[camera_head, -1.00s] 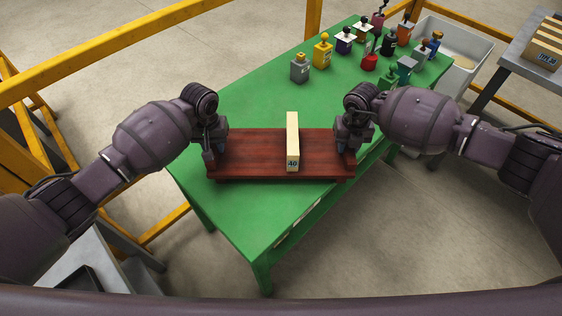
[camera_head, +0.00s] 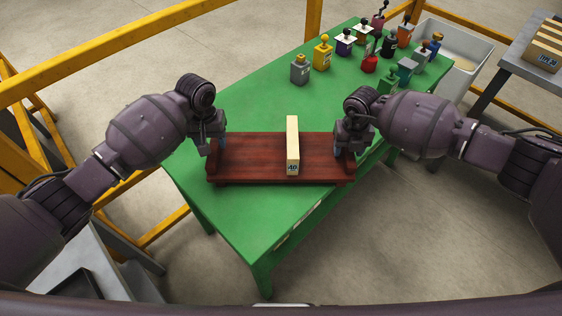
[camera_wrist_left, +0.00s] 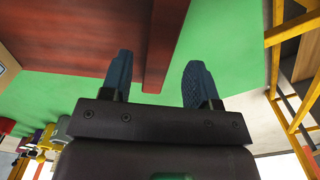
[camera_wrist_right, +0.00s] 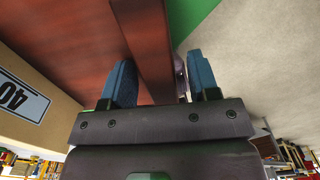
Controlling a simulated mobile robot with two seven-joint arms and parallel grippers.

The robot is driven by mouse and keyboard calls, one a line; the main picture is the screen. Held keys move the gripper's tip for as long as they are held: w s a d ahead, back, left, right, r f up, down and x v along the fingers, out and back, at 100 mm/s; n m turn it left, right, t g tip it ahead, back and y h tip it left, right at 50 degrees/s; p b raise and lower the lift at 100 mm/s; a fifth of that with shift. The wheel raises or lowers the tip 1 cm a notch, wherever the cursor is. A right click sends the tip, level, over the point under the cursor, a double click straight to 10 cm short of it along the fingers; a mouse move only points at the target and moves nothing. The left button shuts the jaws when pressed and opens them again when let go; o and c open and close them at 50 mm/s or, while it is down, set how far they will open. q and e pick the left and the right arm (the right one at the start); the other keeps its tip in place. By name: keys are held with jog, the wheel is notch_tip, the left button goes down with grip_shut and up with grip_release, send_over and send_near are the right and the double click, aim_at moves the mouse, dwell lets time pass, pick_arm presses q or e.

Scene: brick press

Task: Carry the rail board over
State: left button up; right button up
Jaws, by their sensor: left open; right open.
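The rail board (camera_head: 250,158) is a dark red wooden board with a raised rail along each short end, lying on the green table. A pale brick (camera_head: 292,140) labelled 40 stands across its middle. My left gripper (camera_head: 210,148) is at the left end. In the left wrist view its open blue fingers (camera_wrist_left: 158,80) stand on either side of the end rail (camera_wrist_left: 165,45). My right gripper (camera_head: 345,150) is at the right end. In the right wrist view its open fingers (camera_wrist_right: 160,82) straddle the other rail (camera_wrist_right: 148,40), and part of the brick (camera_wrist_right: 30,105) shows.
A white bin (camera_head: 465,75) and a grey table with bricks (camera_head: 515,70) are at right. Yellow railings (camera_head: 120,40) run behind.

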pick_arm(q)
notch_tip(320, 180, up, 8)
jog(key=shift+r, duration=0.2)
pick_arm(e)
notch_tip(320, 180, up, 12)
dwell(0.6)
dwell(0.5)
